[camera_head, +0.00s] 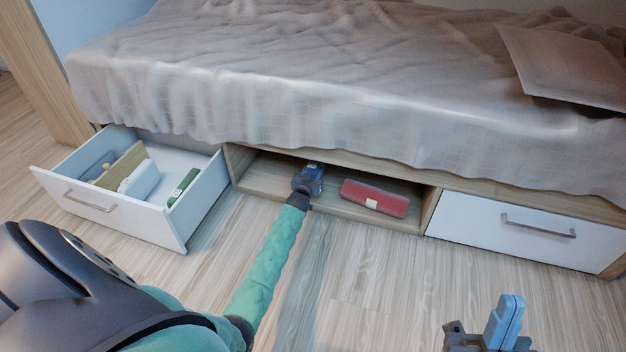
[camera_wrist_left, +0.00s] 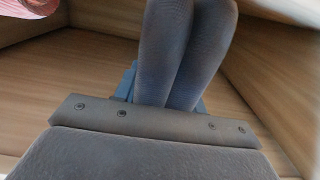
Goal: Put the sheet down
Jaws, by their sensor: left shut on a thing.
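My left gripper (camera_head: 306,184) reaches into the open wooden compartment (camera_head: 268,180) under the bed. It is shut on a dark blue-grey folded sheet (camera_wrist_left: 185,50), which fills the middle of the left wrist view as two rounded fabric folds between light blue fingers. In the head view the sheet is small and mostly covered by the gripper. I cannot tell whether it touches the compartment floor. A red rolled cloth (camera_head: 375,198) with a white tag lies to its right, apart from it. My right gripper (camera_head: 505,315) is over the floor at the lower right, its fingers together and empty.
An open white drawer (camera_head: 122,217) at the left holds a green item (camera_head: 183,187), a white item and a wooden divider. A closed white drawer (camera_head: 520,230) is at the right. The bed cover (camera_head: 300,100) hangs over the compartment. The floor in front is clear.

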